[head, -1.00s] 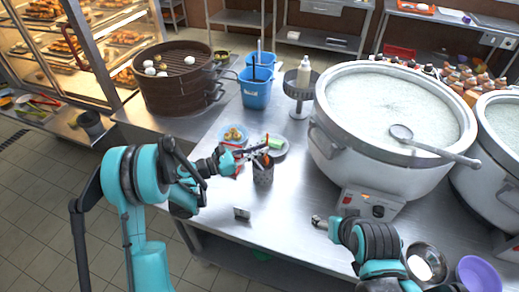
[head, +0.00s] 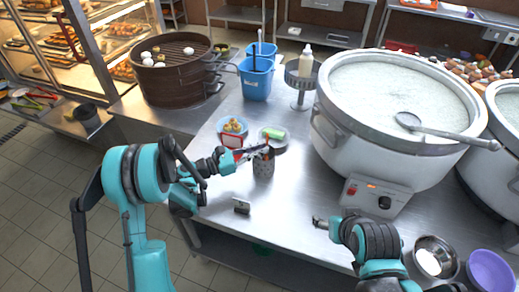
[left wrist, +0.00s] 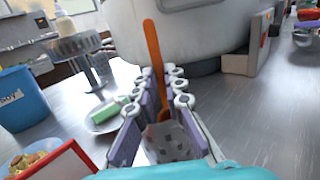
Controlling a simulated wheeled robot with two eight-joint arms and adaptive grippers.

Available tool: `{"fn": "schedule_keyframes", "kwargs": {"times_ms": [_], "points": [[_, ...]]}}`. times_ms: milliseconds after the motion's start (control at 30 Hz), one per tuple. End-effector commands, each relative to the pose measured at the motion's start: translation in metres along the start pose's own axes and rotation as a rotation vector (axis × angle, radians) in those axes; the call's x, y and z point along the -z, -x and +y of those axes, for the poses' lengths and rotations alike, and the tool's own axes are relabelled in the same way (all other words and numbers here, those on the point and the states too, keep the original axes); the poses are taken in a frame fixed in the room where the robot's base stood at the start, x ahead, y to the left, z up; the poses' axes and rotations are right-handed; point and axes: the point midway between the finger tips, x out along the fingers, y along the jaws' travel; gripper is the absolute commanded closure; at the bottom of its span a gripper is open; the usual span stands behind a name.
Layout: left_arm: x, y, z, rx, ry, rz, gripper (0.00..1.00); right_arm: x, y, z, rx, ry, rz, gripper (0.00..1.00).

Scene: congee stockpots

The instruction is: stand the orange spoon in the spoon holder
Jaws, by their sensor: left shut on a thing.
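The orange spoon (left wrist: 153,55) stands nearly upright between the fingers of my left gripper (left wrist: 163,95) in the left wrist view. My left gripper also shows in the head view (head: 256,152), shut on the spoon right at the top of the spoon holder.
A large congee pot (head: 385,150) stands right of the holder. A plate with a green block (head: 272,134), a bowl of food (head: 233,128) and a blue bucket (head: 257,82) are behind it. A small metal stand (head: 241,205) is in front. The counter between holder and right gripper is clear.

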Motion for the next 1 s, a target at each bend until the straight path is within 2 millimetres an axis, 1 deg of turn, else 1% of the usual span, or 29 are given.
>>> {"fn": "schedule_keyframes", "kwargs": {"times_ms": [167, 200, 267, 300, 567, 667, 767, 867, 1000], "points": [[0.0, 0.0, 0.0, 0.0, 0.0, 0.0, 1.0, 0.0, 0.0, 0.0, 0.0, 0.0, 0.0, 0.33], [0.0, 0.0, 0.0, 0.0, 0.0, 0.0, 0.87, 0.0, 0.0, 0.0, 0.0, 0.0, 0.0, 0.33], [0.0, 0.0, 0.0, 0.0, 0.0, 0.0, 0.71, 0.0, 0.0, 0.0, 0.0, 0.0, 0.0, 0.33], [0.0, 0.0, 0.0, 0.0, 0.0, 0.0, 0.65, 0.0, 0.0, 0.0, 0.0, 0.0, 0.0, 0.33], [0.0, 0.0, 0.0, 0.0, 0.0, 0.0, 0.65, 0.0, 0.0, 0.0, 0.0, 0.0, 0.0, 0.33], [0.0, 0.005, 0.0, -0.001, 0.0, 0.0, 0.65, 0.0, 0.0, 0.0, 0.0, 0.0, 0.0, 0.33], [0.0, 0.018, 0.002, -0.004, 0.0, 0.0, 0.65, 0.0, 0.0, 0.0, 0.0, 0.0, 0.0, 0.33], [0.0, 0.038, 0.002, -0.005, 0.0, 0.0, 0.65, 0.0, 0.0, 0.0, 0.0, 0.0, 0.0, 0.33], [0.0, 0.07, 0.002, -0.005, 0.0, 0.0, 0.65, 0.0, 0.0, 0.0, 0.0, 0.0, 0.0, 0.33]]}}
